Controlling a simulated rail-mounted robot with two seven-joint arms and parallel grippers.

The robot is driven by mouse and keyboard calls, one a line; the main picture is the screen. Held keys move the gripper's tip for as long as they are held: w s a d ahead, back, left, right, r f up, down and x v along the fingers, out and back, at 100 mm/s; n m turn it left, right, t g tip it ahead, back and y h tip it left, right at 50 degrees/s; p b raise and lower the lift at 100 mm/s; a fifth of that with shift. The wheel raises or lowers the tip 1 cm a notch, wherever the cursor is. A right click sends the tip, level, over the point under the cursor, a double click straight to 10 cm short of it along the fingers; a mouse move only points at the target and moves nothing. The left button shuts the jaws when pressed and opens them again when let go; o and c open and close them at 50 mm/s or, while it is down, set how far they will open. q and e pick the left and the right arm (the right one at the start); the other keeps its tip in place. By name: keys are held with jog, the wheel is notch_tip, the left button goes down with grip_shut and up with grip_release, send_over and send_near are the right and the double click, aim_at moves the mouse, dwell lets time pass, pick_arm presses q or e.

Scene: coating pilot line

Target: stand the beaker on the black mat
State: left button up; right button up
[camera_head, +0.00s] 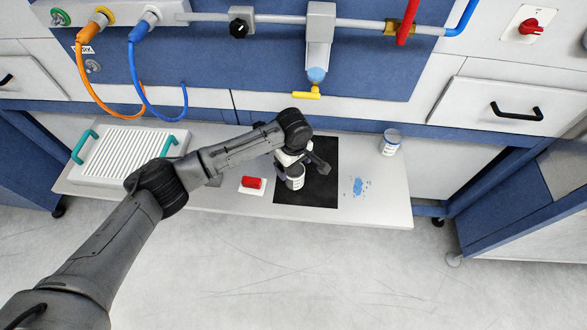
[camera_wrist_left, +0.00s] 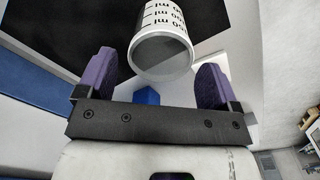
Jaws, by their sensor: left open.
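The beaker (camera_head: 295,180), white with dark markings, appears upright on the left part of the black mat (camera_head: 318,193). In the left wrist view the beaker (camera_wrist_left: 165,50) shows its round open end toward me, with volume marks on its wall. My left gripper (camera_head: 301,168) is open at the beaker. In the wrist view its two purple fingers (camera_wrist_left: 153,78) lie to either side of the beaker's near end, with gaps visible. The arm hides part of the mat and beaker in the head view, and the beaker's foot is hard to see. My right gripper is not in view.
A red block (camera_head: 251,182) lies on a white card left of the mat. A ribbed tray (camera_head: 125,158) with teal handles sits at the left. The bench's front edge (camera_head: 370,222) is close.

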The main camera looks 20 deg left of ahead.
pick_arm(q)
notch_tip(320, 180, up, 8)
jog(key=p, duration=0.1)
jog(key=shift+f, duration=0.15)
jog(key=s+d+f+m, duration=0.2)
jog(key=s+f, duration=0.1)
jog(key=s+d+f+m+h, duration=0.1)
jog(key=s+d+f+m, duration=0.1)
jog(key=s, duration=0.1)
jog(key=s+d+f+m, duration=0.2)
jog(key=s+f, duration=0.1)
jog(key=shift+s+d+f+h, duration=0.25)
jog(key=shift+d+f+h, duration=0.05)
jog(key=shift+h, duration=0.1)
jog(key=s+d+f+m+t+h, duration=0.15)
jog(key=s+f+m, duration=0.25)
jog(key=s, duration=0.5)
jog(key=s+a+m+t+y, duration=0.1)
jog(key=s+a+m, duration=0.1)
jog(key=s+a, duration=0.4)
jog(key=s+a+r+m+t+y, duration=0.1)
jog(key=s+a, duration=0.4)
jog(key=s, duration=0.7)
jog(key=shift+s+a+m+y, duration=0.3)
jog(key=shift+a+m+y, duration=0.1)
jog(key=shift+m+y, duration=0.25)
